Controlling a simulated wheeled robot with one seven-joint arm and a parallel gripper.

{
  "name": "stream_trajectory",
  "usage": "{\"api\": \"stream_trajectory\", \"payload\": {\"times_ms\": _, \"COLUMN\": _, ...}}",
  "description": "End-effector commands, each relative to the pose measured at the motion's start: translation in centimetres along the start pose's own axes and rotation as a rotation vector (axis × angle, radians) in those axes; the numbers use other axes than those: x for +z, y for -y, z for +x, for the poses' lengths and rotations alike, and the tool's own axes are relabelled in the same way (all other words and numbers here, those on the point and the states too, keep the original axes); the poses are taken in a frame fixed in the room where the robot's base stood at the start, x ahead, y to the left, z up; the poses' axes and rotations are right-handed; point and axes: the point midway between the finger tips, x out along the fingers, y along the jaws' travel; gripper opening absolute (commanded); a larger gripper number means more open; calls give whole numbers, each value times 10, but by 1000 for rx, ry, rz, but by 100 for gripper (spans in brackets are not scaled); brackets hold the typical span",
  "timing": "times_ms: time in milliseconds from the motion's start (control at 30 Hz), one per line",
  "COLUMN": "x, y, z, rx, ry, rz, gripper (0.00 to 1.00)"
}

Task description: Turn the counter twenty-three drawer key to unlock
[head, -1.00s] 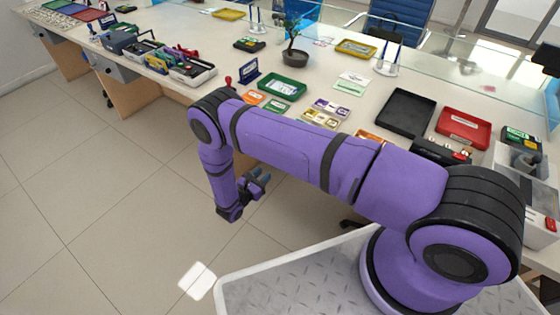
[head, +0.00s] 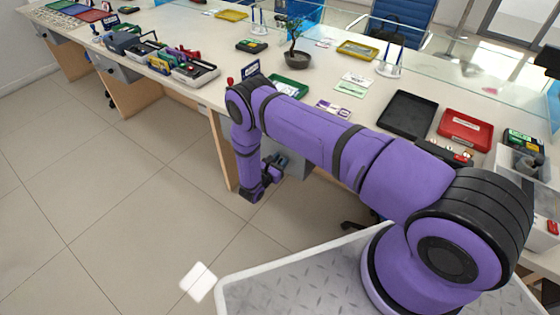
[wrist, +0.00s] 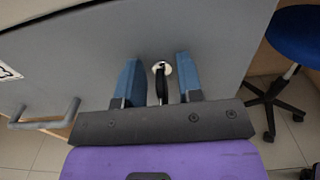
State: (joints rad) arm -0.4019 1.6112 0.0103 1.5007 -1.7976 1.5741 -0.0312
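In the wrist view a key with a dark head (wrist: 162,86) sits in a round, pale lock (wrist: 161,67) on a grey drawer front (wrist: 90,55). My gripper (wrist: 157,75) is open, with one blue finger on each side of the key and a gap on both sides. The drawer's bar handle (wrist: 45,116) is at the lower left. In the head view my gripper (head: 279,162) is below the counter edge, in front of the grey drawer unit (head: 293,162). The key and lock cannot be made out there.
The long counter (head: 330,75) above holds trays, cards and a small potted tree (head: 297,50). A blue stool (wrist: 300,38) stands to the right in the wrist view. The tiled floor (head: 130,190) to the left is clear.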

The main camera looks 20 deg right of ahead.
Motion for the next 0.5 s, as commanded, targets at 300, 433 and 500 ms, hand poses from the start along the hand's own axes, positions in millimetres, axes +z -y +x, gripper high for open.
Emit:
{"api": "stream_trajectory", "payload": {"times_ms": 300, "x": 0, "y": 0, "z": 0, "rx": 0, "ry": 0, "rz": 0, "gripper": 18}}
{"api": "stream_trajectory", "payload": {"times_ms": 433, "x": 0, "y": 0, "z": 0, "rx": 0, "ry": 0, "rz": 0, "gripper": 0}}
{"api": "stream_trajectory", "payload": {"times_ms": 500, "x": 0, "y": 0, "z": 0, "rx": 0, "ry": 0, "rz": 0, "gripper": 0}}
